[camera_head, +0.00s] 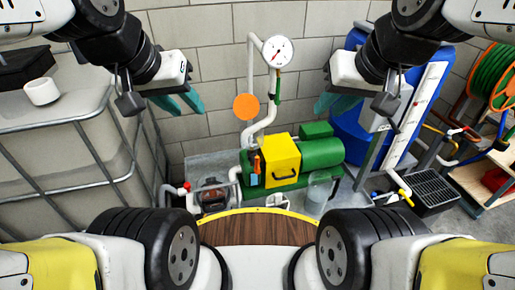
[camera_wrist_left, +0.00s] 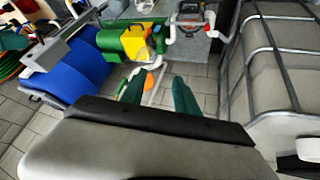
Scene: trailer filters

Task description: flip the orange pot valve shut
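A small upright orange handle (camera_head: 257,163) sits at the left edge of the yellow box, on the pump unit; it looks like the orange valve, but I cannot tell its exact setting. A clear pot with dark contents (camera_head: 213,194) stands left of it, with a red knob (camera_head: 187,186) on its pipe. My left gripper (camera_head: 179,103) is open and empty, up and left of the valve. Its teal fingers (camera_wrist_left: 159,95) are apart in the left wrist view. My right gripper (camera_head: 335,103) looks open and empty, up and right of the valve.
An orange disc (camera_head: 246,107) and a round gauge (camera_head: 278,51) are on the white pipe behind. A yellow box (camera_head: 283,170) and green tank (camera_head: 322,153) stand beside the valve. A caged tank (camera_head: 60,135) is left; a blue barrel (camera_head: 347,137) is right.

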